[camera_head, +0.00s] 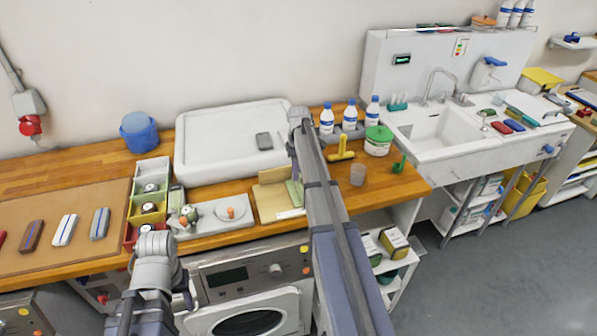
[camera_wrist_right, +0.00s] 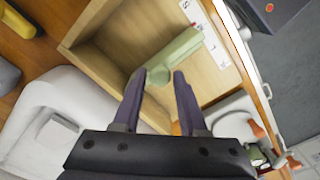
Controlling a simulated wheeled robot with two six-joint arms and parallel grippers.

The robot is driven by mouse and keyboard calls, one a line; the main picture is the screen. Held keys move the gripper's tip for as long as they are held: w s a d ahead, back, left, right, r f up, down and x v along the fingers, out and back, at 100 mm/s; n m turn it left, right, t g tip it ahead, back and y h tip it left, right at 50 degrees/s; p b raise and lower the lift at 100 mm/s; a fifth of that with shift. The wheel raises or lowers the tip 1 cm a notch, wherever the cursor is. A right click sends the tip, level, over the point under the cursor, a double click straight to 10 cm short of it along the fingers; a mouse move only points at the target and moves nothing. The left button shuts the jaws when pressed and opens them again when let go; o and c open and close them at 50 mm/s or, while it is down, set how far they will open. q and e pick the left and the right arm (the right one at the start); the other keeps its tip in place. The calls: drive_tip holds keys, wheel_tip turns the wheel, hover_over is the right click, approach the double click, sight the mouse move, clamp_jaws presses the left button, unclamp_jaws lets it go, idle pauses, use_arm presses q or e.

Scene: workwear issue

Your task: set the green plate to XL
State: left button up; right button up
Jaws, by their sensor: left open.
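My left gripper (camera_head: 155,243) is open, low by the counter's front edge.
A white tray (camera_head: 190,150) lies behind the box. A yellow-handled tool (camera_head: 342,150), a green-lidded tub (camera_head: 378,140) and a clear cup (camera_head: 358,175) stand to the right. Coloured bins (camera_head: 150,190) and a small grey board (camera_head: 232,212) are left. A washing machine (camera_head: 250,290) is below.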

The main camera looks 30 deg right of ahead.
clamp_jaws()
idle(1.0)
